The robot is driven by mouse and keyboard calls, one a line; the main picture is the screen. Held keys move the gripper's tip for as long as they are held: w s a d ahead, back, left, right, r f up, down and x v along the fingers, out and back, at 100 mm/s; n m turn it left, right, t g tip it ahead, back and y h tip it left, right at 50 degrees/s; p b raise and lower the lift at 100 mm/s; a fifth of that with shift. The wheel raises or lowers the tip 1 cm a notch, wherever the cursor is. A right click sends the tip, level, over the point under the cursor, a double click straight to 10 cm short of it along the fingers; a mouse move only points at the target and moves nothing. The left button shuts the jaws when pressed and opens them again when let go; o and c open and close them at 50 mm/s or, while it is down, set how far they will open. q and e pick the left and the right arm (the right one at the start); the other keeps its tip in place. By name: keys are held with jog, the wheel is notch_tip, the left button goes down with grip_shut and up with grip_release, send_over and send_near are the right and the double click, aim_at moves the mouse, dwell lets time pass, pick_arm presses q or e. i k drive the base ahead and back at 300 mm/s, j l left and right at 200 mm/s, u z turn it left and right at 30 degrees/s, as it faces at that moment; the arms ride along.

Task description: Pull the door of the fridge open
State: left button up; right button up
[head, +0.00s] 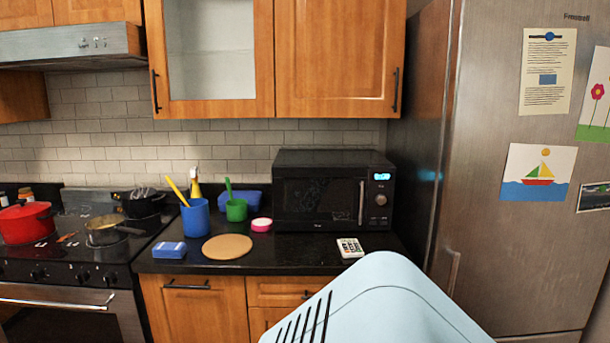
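The fridge (490,235) is a tall steel unit on the right side of the head view, with its door shut. Papers and drawings, among them a sailboat picture (538,172), are on its front. A narrow vertical recess or grip (449,285) shows low near the door's left edge. Neither of my grippers is in view.
A black counter holds a microwave (333,191), blue cup (195,217), green cup (236,209), round board (227,247), blue box (169,250) and white keypad-like item (350,248). A stove with a red pot (26,222) stands left. A pale blue rounded body fills the bottom centre.

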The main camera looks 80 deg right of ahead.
aim_at(528, 265)
jog(key=z, duration=3.85)
